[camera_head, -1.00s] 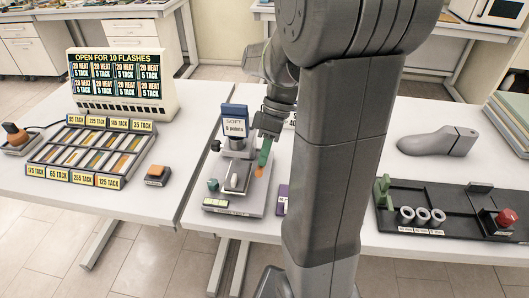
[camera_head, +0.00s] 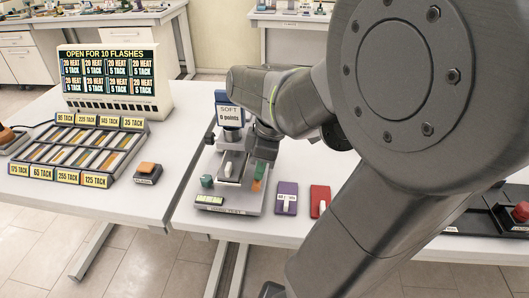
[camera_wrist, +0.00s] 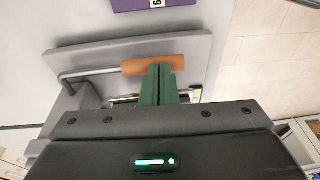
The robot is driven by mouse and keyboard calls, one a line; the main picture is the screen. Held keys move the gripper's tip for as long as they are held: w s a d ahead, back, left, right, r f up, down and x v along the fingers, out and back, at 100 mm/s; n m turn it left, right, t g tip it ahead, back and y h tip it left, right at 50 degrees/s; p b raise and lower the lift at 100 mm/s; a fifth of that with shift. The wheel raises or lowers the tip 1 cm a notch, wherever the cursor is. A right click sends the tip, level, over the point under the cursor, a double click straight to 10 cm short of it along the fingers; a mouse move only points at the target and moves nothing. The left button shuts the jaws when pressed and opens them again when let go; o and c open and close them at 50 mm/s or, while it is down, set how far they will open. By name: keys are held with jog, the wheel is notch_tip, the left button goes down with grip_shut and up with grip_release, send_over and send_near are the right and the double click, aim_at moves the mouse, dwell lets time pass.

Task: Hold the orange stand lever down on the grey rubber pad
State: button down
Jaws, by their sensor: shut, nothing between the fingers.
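The test stand (camera_head: 240,203) is a grey base plate on the middle table, with a blue-topped "SOFT" display (camera_head: 230,115) at its back. The stand lever's orange handle (camera_head: 257,186) is at the right side of the stand, low over the base. It also shows as an orange bar on a metal rod in the wrist view (camera_wrist: 140,67). My gripper (camera_wrist: 160,70) has its green fingers shut with nothing between them. The tips are against or just over the orange handle; exact contact is unclear. I cannot clearly make out the grey rubber pad.
A purple block (camera_head: 286,203) and a red block (camera_head: 319,199) lie right of the stand. A small box with an orange top (camera_head: 148,170) and a tray of labelled strips (camera_head: 75,155) are on the left table. My arm hides much of the right side.

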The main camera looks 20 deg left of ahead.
jog(key=shift+s+d+f, duration=0.15)
jog(key=shift+s+f, duration=0.1)
jog(key=shift+f, duration=0.45)
jog(key=shift+r, duration=0.35)
jog(key=s+p+v, duration=0.1)
jog(key=p+v, duration=0.3)
jog(key=v, duration=1)
jog(key=shift+w, duration=0.2)
jog(key=w+x, duration=0.1)
jog(key=x, duration=0.6)
jog(key=w+a+r+g+h+p, duration=0.1)
jog(key=w+r+g+p, duration=0.2)
jog(key=w+r, duration=0.3)
notch_tip(320, 180, up, 3)
jog(key=shift+w+f+g, duration=0.1)
jog(key=shift+w+g, duration=0.25)
jog(key=shift+g, duration=0.05)
